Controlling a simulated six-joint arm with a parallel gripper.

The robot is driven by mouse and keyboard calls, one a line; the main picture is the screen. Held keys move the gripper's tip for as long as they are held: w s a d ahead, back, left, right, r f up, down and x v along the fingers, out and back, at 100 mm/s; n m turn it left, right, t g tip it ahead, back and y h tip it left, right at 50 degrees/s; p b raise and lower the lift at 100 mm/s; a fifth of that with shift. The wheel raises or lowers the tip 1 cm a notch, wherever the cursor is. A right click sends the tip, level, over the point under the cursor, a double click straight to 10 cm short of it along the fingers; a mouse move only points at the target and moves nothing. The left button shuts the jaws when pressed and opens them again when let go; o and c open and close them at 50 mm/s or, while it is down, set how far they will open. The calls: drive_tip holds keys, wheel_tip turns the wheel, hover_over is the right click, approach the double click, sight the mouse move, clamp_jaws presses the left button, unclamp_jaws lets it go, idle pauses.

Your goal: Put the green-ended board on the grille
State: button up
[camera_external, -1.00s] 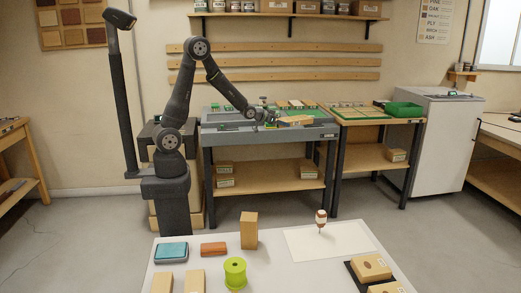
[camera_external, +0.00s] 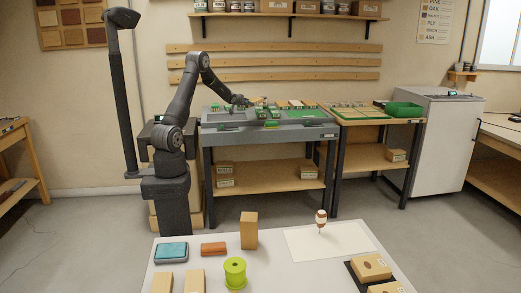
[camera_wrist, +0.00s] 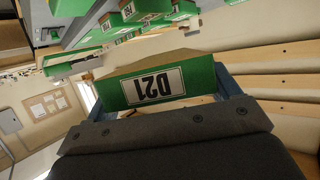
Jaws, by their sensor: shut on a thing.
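A board with a green end (camera_wrist: 155,87) labelled D21 fills the middle of the wrist view, its label upside down in the picture. My gripper (camera_wrist: 160,92) is shut on it, with blue-grey fingers at either side. In the external view my gripper (camera_external: 239,102) is above the left part of the grey workbench (camera_external: 270,133). The held board is too small there to make out clearly. A green surface with tan strips (camera_external: 357,112) lies on the right-hand bench; I cannot tell whether it is the grille.
Other green-ended blocks show at the top of the wrist view (camera_wrist: 148,10), and several green and tan pieces (camera_external: 271,113) lie on the grey bench. Wooden wall rails (camera_external: 275,62) run behind the arm.

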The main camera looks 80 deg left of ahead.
drive_tip(key=s+a+n+g+y, duration=0.2)
drive_tip(key=s+a+n+g, duration=0.1)
drive_tip(key=s+a, duration=1.2)
drive_tip(key=shift+s+d+f, duration=0.1)
drive_tip(key=shift+d+f, duration=0.15)
drive_tip(key=shift+f, duration=1.75)
drive_tip(key=shift+d+f, duration=0.3)
drive_tip(key=shift+f, duration=1.75)
drive_tip(key=shift+s+d+f, duration=0.1)
drive_tip(key=shift+d+f, duration=0.15)
drive_tip(key=shift+f, duration=1.75)
drive_tip(key=shift+f, duration=0.1)
drive_tip(key=o, duration=1.2)
drive_tip(key=v, duration=1.7)
drive_tip(key=shift+s+r, duration=0.15)
drive_tip(key=shift+r, duration=0.05)
drive_tip(key=x, duration=1.7)
drive_tip(key=shift+w+f, duration=0.2)
drive_tip(key=shift+f, duration=0.05)
